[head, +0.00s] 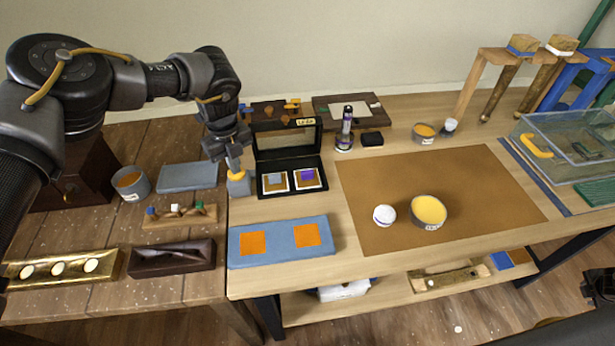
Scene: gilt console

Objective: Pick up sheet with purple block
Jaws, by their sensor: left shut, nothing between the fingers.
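An open black case (291,193) lies at the back left of the light wooden table, its lid raised behind it. Two small sheets lie side by side in it. My left gripper (235,167) points down just left of the case, apart from both sheets. It is shut and empty. A grey block-like thing with yellow on top (239,184) is directly below its fingertips; I cannot tell if they touch. My right gripper does not show clearly.
A blue pad with orange squares (276,241) lies in front of the case. A dark bottle (347,125) stands behind. The darker left table holds a tin and trays.

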